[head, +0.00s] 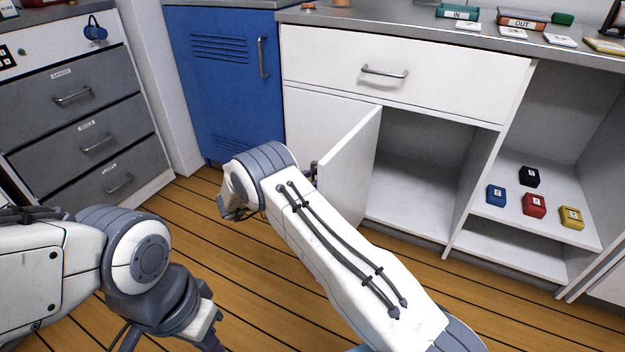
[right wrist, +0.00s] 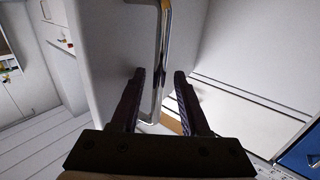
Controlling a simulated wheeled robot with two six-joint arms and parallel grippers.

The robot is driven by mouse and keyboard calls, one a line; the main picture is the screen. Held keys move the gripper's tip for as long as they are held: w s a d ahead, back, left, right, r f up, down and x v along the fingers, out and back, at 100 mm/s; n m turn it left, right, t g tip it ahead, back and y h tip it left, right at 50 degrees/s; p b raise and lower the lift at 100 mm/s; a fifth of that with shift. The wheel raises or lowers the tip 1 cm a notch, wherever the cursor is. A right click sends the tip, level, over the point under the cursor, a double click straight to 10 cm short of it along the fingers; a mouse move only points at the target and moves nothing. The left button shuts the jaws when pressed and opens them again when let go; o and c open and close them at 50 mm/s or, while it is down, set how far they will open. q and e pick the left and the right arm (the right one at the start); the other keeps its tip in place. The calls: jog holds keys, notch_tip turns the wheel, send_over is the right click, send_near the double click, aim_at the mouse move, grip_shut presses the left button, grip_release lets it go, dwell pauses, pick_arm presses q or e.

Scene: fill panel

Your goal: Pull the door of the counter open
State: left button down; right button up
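The counter's white door (head: 348,155) stands partly open, swung out from the front below the drawer. Its grey metal handle (right wrist: 161,50) runs lengthwise between the two dark fingers of my right gripper (right wrist: 160,74) in the right wrist view. The fingers are apart, one on each side of the handle, with visible gaps. The door panel (right wrist: 112,45) fills the area behind them. In the head view my right arm hides most of the handle and gripper. My left gripper (head: 208,340) hangs low at the bottom left, partly cut off, its fingers unclear.
The open compartment (head: 410,205) looks empty. Right of it, an open shelf (head: 510,232) holds several small coloured boxes. A blue cabinet (head: 225,75) stands left of the door, and a grey drawer unit (head: 75,100) is at far left. Wooden floor (head: 215,255) lies in front.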

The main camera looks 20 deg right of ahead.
jog(key=s+a+p, duration=0.1)
jog(key=a+p, duration=0.1)
jog(key=a, duration=0.8)
jog(key=shift+a, duration=0.35)
